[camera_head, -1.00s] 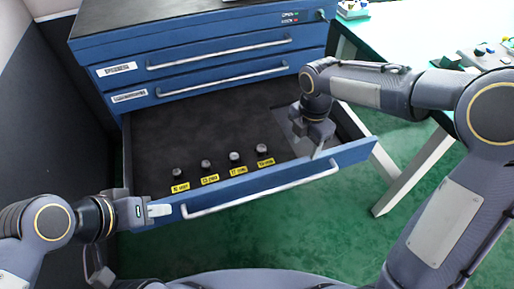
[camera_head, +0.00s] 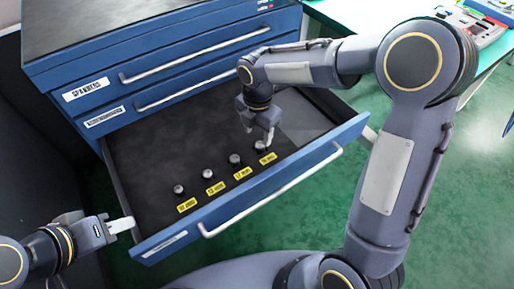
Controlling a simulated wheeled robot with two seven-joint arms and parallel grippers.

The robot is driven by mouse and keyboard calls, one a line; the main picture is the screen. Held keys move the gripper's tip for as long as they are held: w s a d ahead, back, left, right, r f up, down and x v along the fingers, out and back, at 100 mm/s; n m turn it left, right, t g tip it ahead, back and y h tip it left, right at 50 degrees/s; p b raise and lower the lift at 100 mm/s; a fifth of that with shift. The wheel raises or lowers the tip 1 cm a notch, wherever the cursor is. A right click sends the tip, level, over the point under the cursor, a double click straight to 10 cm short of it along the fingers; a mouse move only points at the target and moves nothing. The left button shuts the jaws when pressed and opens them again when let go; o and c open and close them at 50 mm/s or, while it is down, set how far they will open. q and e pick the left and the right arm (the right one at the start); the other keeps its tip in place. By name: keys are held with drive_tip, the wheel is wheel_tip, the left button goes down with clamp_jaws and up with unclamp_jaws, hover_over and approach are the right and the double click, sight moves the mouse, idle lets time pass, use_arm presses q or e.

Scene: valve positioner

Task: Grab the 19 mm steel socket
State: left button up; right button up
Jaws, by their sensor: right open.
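Several small steel sockets stand upright in a row in the open drawer (camera_head: 150,150), each behind a yellow label. The rightmost socket (camera_head: 261,147) stands by a label (camera_head: 268,159) that seems to read 19 mm, though the print is blurred. My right gripper (camera_head: 259,132) is open and points down just above and around that socket. I cannot tell whether its fingers touch the socket. My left gripper (camera_head: 122,225) is at the drawer's front left corner, and its jaw opening is not clear.
Three other sockets stand to the left: one (camera_head: 234,160), one (camera_head: 208,174) and one (camera_head: 179,190). The drawer's front handle (camera_head: 270,195) faces me. The blue cabinet (camera_head: 170,65) rises behind the drawer. A table (camera_head: 350,12) with tools stands at upper right.

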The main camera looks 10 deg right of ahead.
sight(260, 144)
drive_tip(key=f, duration=0.1)
drive_tip(key=f+b, duration=0.1)
drive_tip(key=f, duration=0.3)
drive_tip(key=shift+d+b, duration=0.25)
drive_tip(key=shift+b, duration=0.15)
drive_tip(key=c, duration=1.1)
drive_tip(key=shift+r, duration=0.1)
drive_tip(key=shift+r, duration=0.1)
